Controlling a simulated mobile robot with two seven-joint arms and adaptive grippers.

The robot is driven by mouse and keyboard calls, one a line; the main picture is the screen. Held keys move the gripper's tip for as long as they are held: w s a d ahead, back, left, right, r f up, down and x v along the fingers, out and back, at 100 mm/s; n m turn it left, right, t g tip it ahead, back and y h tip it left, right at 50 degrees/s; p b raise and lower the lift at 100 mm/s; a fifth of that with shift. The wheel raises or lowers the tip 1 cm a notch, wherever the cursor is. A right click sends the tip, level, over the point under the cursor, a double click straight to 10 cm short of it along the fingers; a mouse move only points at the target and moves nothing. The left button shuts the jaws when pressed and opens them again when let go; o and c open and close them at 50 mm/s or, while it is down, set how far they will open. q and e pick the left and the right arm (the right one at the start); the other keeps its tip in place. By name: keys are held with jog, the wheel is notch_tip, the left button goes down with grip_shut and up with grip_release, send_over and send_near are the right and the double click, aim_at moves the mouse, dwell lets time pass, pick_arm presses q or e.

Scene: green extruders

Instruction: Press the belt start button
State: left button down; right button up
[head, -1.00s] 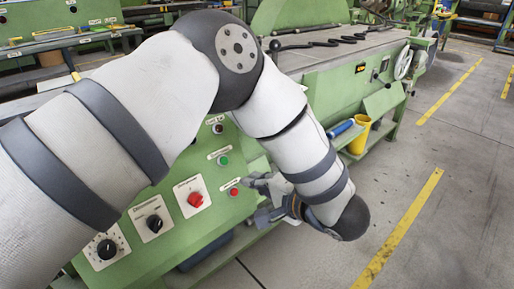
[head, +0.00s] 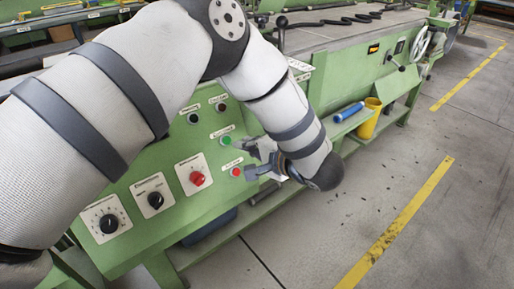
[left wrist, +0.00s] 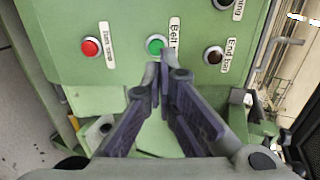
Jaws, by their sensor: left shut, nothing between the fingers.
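The green button (left wrist: 155,45) is round, on the green control panel. Its label starts with "Belt"; the rest is partly hidden by my fingertips. The green button also shows in the head view (head: 226,140). My left gripper (left wrist: 157,76) is shut and empty, its fingertips just below the green button in the left wrist view. I cannot tell whether they touch the panel. In the head view, the left gripper (head: 250,159) is right of the panel's buttons, close to the red button (head: 236,171). My right gripper is not in view.
A dark red button (left wrist: 213,55) labelled "End bar" sits right of the green one in the left wrist view. The panel also has a red knob (head: 197,178) and black knobs (head: 155,200).

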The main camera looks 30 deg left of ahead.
aim_at(227, 139)
pick_arm(q)
jog(key=x, duration=0.6)
jog(key=shift+w+a, duration=0.2)
jog(key=shift+a, duration=0.05)
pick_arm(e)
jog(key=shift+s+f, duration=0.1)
